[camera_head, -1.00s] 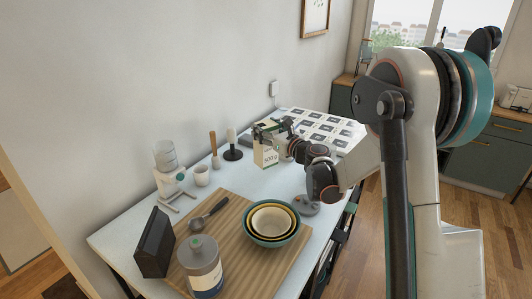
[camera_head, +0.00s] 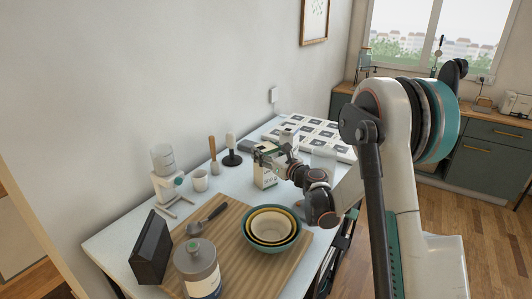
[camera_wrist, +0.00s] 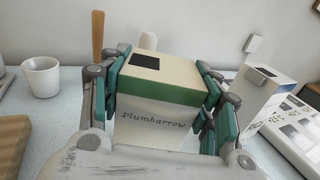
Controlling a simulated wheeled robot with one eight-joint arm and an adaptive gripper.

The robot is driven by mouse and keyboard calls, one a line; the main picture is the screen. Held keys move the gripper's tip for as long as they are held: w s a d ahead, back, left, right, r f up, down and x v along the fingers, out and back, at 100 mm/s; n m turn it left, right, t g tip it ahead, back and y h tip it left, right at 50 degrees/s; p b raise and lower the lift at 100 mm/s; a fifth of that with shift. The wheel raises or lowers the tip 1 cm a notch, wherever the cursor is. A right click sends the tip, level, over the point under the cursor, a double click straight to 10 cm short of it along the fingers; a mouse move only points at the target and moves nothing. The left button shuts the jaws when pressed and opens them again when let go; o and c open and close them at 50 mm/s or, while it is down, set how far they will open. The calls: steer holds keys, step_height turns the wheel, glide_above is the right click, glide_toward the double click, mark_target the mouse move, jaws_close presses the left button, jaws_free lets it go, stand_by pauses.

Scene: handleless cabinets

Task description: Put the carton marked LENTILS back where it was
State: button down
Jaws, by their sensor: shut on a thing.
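My gripper (camera_head: 268,154) is shut on a pale carton (camera_head: 264,180). In the wrist view the gripper (camera_wrist: 162,95) has a teal-padded finger on each side of the carton (camera_wrist: 155,125). This carton has a green band, a dark square on top and the word "Plumbarrow" on its face. In the head view its side shows small text; the word LENTILS is not readable in any view. Its base is hidden in the wrist view, and I cannot tell whether it touches the table. A second pale carton (camera_wrist: 262,95) stands to the right in the wrist view, behind in the head view (camera_head: 288,136).
A grid of marked squares (camera_head: 318,131) covers the table's far end. Left of the held carton are a black-based stand (camera_head: 232,159), a wooden-handled tool (camera_head: 213,158) and a white mug (camera_head: 200,181).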

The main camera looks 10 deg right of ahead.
steer(key=c, duration=0.6)
jaws_free()
steer(key=shift+o, duration=0.2)
steer(key=shift+r, duration=0.1)
steer(key=p+v, duration=0.2)
steer(key=v, duration=1)
steer(key=shift+p, duration=0.35)
